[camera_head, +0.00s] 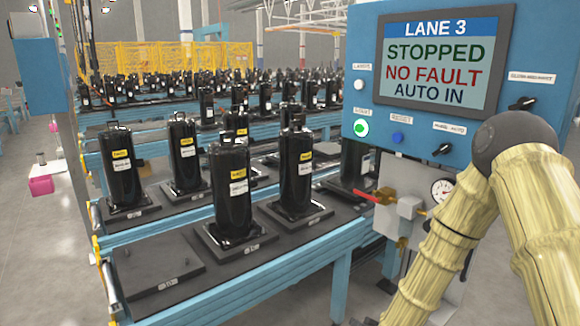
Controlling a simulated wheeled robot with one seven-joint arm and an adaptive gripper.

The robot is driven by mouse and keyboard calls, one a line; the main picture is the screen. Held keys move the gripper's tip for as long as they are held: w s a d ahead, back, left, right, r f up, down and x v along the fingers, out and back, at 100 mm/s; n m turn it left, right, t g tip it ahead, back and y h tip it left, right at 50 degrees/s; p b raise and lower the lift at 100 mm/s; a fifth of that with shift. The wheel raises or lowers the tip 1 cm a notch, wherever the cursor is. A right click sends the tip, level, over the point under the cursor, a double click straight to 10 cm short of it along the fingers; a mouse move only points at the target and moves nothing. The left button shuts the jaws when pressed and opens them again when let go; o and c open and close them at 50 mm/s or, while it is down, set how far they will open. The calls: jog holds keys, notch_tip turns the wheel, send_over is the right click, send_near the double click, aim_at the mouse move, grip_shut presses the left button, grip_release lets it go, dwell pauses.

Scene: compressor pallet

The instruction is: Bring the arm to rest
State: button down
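My arm (445,240) shows at the right in a ribbed, pale yellow sleeve. It is bent at a dark round joint (515,140), and both sleeved links run down from there out of the bottom and right of the picture. My gripper's fingers are not in view. A small dark shape (362,322) shows at the bottom edge beside the lower link; I cannot tell what it is. The arm overlaps the lower right of the blue control panel (430,128) in the picture. I cannot tell whether they touch.
The panel's screen (437,62) reads LANE 3, STOPPED, NO FAULT, AUTO IN. A red-handled valve (370,196) and a gauge (442,189) sit below it. Black compressors (230,190) stand on pallets on the conveyor (265,283). One front pallet (158,268) is empty.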

jog(key=s+f+n+g, duration=0.2)
jog(key=s+f+g, duration=0.1)
jog(key=s+f, duration=0.85)
jog(key=s+d+f+n+g, duration=0.1)
jog(key=s+f+g, duration=0.1)
jog(key=s, duration=0.8)
jog(key=s+d+f+n+g, duration=0.1)
jog(key=s+d+f+g, duration=0.1)
jog(key=s, duration=0.7)
jog(key=s+d+f+g+h, duration=0.1)
jog(key=s+f+g, duration=0.1)
jog(key=s, duration=0.8)
jog(key=shift+s+d+f+n+g, duration=0.15)
jog(key=shift+s+f+n+g, duration=0.2)
jog(key=shift+g, duration=0.25)
jog(key=shift+r, duration=0.1)
